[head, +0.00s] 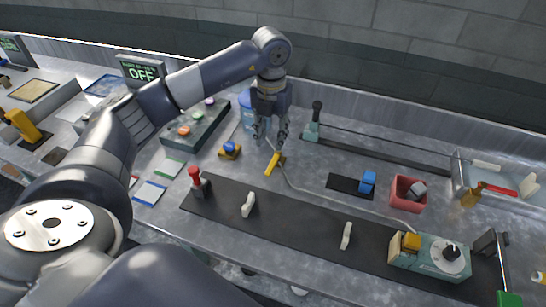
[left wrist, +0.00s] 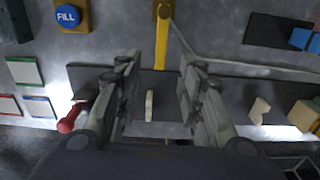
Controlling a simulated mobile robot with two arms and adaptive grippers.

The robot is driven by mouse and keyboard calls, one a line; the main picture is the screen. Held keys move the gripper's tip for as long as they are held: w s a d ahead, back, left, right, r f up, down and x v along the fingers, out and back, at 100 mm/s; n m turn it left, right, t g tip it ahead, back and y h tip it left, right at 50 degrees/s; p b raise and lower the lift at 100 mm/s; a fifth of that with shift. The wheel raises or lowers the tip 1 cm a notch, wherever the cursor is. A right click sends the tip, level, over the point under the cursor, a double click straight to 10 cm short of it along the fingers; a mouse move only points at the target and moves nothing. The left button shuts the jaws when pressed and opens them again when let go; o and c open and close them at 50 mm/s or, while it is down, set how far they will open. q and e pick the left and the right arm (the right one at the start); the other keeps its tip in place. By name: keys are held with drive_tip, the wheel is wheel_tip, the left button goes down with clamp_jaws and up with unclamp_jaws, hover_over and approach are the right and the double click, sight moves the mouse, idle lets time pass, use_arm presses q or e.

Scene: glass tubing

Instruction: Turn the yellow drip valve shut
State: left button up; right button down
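The yellow drip valve (head: 273,164) is a long lever on the grey bench, near the middle of the head view. In the left wrist view, the yellow valve (left wrist: 161,46) runs straight down from a round pivot at the top edge. A thin pale tube (head: 306,193) leads away from it to the right. My left gripper (head: 270,140) points down just above and behind the lever. In the left wrist view, the open fingers of the left gripper (left wrist: 160,62) stand either side of the lever's free end, with gaps. I cannot tell whether they touch it. The right gripper is not in view.
A blue FILL button (head: 230,148) on a yellow base sits left of the valve. A dark strip in front carries a red-topped lever (head: 195,178) and pale upright pegs (head: 248,205). A red bin (head: 407,193) and blue block (head: 368,181) stand right. A blue container is partly hidden behind the gripper.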

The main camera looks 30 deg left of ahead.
sight(272, 165)
use_arm(q)
wheel_tip(272, 165, down, 10)
drive_tip(key=shift+r+p, duration=0.25)
drive_tip(key=shift+p, duration=0.95)
clamp_jaws()
